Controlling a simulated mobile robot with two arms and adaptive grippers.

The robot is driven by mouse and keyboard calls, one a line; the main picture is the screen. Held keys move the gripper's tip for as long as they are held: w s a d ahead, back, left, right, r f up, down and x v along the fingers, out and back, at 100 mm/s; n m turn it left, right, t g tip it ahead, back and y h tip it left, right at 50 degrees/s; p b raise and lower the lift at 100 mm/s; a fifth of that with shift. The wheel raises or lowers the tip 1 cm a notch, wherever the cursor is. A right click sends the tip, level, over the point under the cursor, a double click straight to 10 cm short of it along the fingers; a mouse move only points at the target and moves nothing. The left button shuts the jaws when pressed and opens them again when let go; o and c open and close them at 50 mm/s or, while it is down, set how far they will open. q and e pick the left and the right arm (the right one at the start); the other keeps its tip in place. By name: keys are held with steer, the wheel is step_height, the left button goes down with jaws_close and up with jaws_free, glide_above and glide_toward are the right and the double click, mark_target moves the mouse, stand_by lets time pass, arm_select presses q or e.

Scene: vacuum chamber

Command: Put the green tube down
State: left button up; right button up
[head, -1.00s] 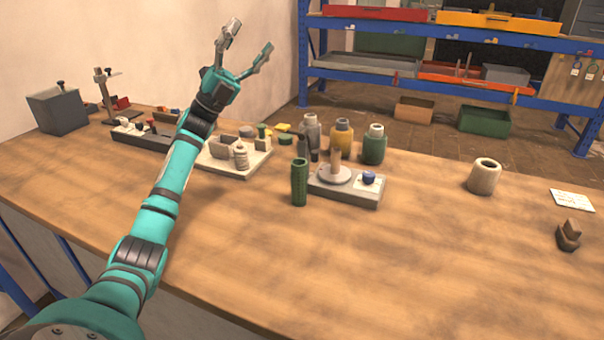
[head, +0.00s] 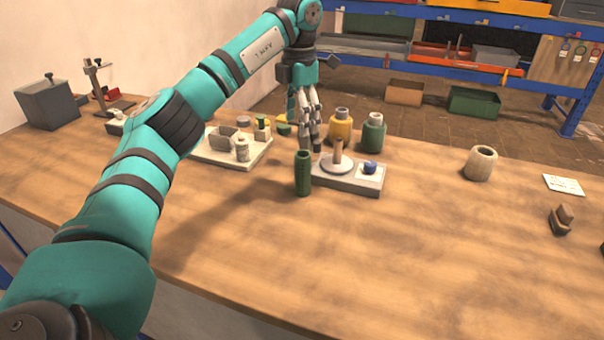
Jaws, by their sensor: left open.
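The green tube (head: 303,174) stands upright on the wooden table, just left of a small grey base. My left gripper (head: 311,140) points down behind and slightly above the tube in the picture. Its fingers are open, with no object visibly held. Whether the fingers touch anything behind the tube, I cannot tell. My right gripper is not in view.
The grey base (head: 358,184) carries a round disc with a post and a blue knob. Yellow (head: 340,128) and dark green (head: 373,134) bottles stand behind it. A beige cylinder (head: 480,164) stands right. The table's front middle is clear.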

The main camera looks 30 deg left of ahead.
mark_target(302, 175)
arm_select(q)
steer(key=f, duration=1.6)
steer(key=shift+w+d+p, duration=0.15)
steer(key=shift+d+p, duration=0.05)
steer(key=shift+p, duration=0.1)
steer(key=shift+r, duration=0.15)
steer(key=c, duration=1.2)
